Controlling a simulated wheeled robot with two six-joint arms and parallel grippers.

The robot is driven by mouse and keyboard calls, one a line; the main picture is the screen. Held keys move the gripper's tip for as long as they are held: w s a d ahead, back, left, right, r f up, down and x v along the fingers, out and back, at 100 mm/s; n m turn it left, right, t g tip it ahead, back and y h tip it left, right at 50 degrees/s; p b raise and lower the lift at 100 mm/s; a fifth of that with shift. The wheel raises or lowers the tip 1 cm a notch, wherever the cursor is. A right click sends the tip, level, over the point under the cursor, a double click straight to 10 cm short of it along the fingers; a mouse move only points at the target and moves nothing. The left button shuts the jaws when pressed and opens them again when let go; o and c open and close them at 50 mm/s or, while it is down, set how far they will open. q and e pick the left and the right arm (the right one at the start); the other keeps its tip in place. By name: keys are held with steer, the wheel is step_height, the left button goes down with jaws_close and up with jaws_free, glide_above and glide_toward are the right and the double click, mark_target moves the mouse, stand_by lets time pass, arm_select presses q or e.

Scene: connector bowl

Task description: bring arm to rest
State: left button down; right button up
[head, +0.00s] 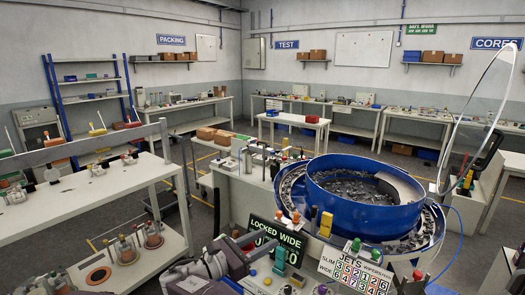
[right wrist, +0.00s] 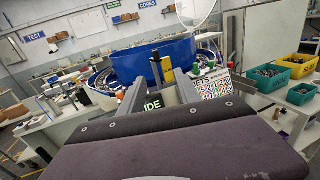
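My right gripper (head: 256,248) is at the bottom middle of the head view, in front of the black LOCKED WIDE sign (head: 277,236). In the right wrist view its two grey fingers (right wrist: 161,92) stand apart with nothing between them, so it is open and empty. Part of the sign shows between them. The blue bowl (head: 365,190) with small dark parts inside stands beyond and to the right. It also shows beyond the fingers in the right wrist view (right wrist: 135,63). I cannot tell whether the gripper touches the sign. My left gripper is not in view.
A white JETS number board (head: 354,270) stands at the bowl's front, near the gripper. Colored knobs and posts surround the bowl. A clear curved shield (head: 480,115) rises at right. Green (right wrist: 268,72) and yellow (right wrist: 295,66) bins stand right. A white bench (head: 90,195) lies left, with floor between.

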steer(key=w+d+r+m+g+h, duration=0.15)
steer(key=d+r, duration=0.25)
steer(key=d, duration=0.4)
steer(key=s+d+r+m+g, duration=0.1)
steer(key=d+r+m+g, duration=0.2)
steer(key=d, duration=0.4)
steer(key=s+d+f+m+g+y, duration=0.2)
steer(key=s+d+f+g, duration=0.15)
steer(key=d, duration=0.35)
steer(key=s+d+f+m+g+y, duration=0.1)
steer(key=s+d+f+g+y, duration=0.1)
steer(key=s+d, duration=0.4)
steer(key=s+d+f+m+g+y, duration=0.2)
steer(key=s+f+m+y, duration=0.4)
steer(key=s+f, duration=0.4)
steer(key=s+a+f+m+t+y, duration=0.2)
steer(key=s+a+f+m+y, duration=0.4)
steer(key=a+f+m, duration=0.3)
steer(key=a+m, duration=0.2)
steer(key=m, duration=0.1)
steer(key=shift+a, duration=0.3)
